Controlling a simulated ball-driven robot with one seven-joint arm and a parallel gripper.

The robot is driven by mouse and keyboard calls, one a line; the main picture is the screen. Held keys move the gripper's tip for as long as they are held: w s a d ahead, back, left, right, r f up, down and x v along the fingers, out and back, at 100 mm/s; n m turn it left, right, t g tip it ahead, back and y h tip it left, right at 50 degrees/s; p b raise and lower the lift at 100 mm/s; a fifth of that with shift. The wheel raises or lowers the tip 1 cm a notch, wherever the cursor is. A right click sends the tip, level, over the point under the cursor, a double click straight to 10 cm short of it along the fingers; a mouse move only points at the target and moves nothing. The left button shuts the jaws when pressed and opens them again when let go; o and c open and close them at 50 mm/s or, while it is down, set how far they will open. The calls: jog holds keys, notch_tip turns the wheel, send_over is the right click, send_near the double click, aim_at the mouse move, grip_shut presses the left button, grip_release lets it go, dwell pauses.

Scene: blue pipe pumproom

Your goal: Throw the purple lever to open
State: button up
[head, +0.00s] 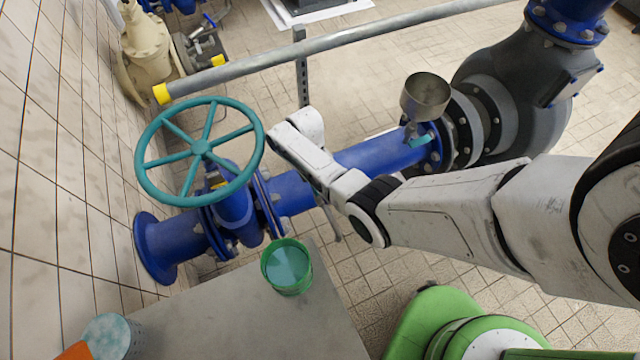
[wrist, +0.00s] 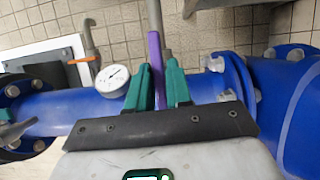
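The purple lever (wrist: 156,60) stands upright in the wrist view, between the two green fingers of my gripper (wrist: 157,76). The fingers are close together, and the lever fills the narrow gap between them, so my gripper looks shut on it. In the head view my gripper reaches down to the blue pipe (head: 381,156), right of the teal handwheel. The lever and the fingertips are hidden there behind my white arm. The lever's foot is also hidden in the wrist view.
A teal handwheel valve (head: 202,146) stands close left of my wrist. A grey rail (head: 345,42) crosses behind. A green cup (head: 287,267) stands on a grey surface (head: 235,325) in front. A funnel (head: 425,97) stands right; a gauge (wrist: 113,79) sits left of the lever.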

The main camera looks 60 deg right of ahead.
jog(key=shift+o, duration=1.2)
jog(key=shift+s+f, duration=0.15)
jog(key=shift+f, duration=0.05)
jog(key=v, duration=1.1)
jog(key=shift+s+f, duration=0.1)
jog(key=s+a+f+n+t+h, duration=0.1)
jog(key=s+a+n, duration=0.1)
jog(key=s+a, duration=0.3)
jog(key=s+a+r+n+t, duration=0.2)
jog(key=s+a+r, duration=0.2)
jog(key=s, duration=0.2)
jog(key=s+a+r+n+t+h, duration=0.1)
jog(key=s+a+r, duration=0.3)
jog(key=s, duration=0.2)
jog(key=shift+s+a+r+n+t+h, duration=0.2)
jog(key=shift+s+r+n+t+h, duration=0.1)
jog(key=shift+s+n+t, duration=0.1)
